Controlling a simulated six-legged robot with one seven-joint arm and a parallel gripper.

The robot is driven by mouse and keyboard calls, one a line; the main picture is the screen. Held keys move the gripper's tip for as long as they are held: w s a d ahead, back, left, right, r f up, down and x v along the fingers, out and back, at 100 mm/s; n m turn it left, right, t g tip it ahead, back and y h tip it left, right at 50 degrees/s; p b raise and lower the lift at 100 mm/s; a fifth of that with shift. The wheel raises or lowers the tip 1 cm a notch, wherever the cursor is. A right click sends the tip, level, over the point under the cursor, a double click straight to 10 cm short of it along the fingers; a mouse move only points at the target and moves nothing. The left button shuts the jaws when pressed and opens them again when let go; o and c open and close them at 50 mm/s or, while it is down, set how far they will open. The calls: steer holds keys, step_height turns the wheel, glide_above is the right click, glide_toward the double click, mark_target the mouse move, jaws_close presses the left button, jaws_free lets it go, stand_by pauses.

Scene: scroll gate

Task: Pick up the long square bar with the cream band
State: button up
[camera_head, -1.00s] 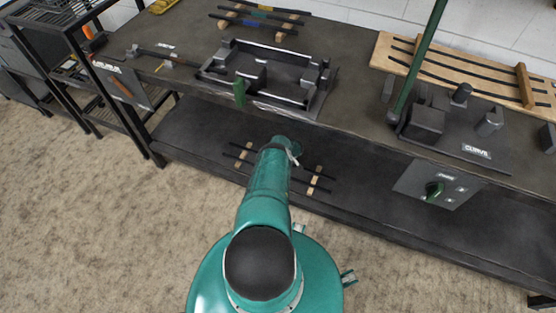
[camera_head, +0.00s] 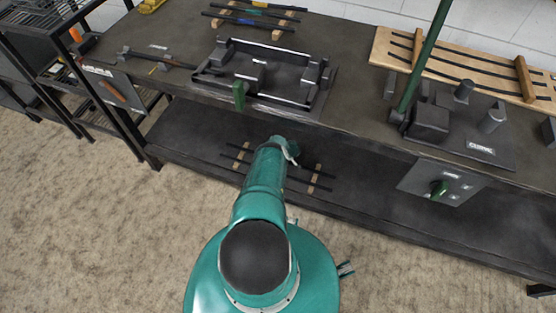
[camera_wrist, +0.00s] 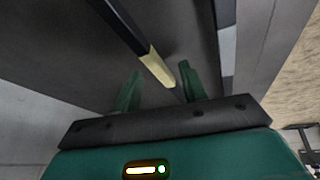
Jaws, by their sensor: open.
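In the wrist view, a dark straight bar (camera_wrist: 122,27) runs from the top left toward my gripper (camera_wrist: 160,68). Its near end has a cream band (camera_wrist: 157,68). My gripper is open, with one green finger on each side of the cream part in the picture. I cannot tell how far the bar is below or between the fingers. In the head view my arm hides the gripper, and I cannot pick out the cream band there. Several dark bars (camera_head: 310,184) lie across wooden rests on the lower shelf, partly hidden behind my arm.
A panel with a green knob (camera_head: 438,188) hangs at the front edge. Carpet is clear at left.

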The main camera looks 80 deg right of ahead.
jaws_close()
steer(key=shift+w, duration=0.1)
stand_by(1.2)
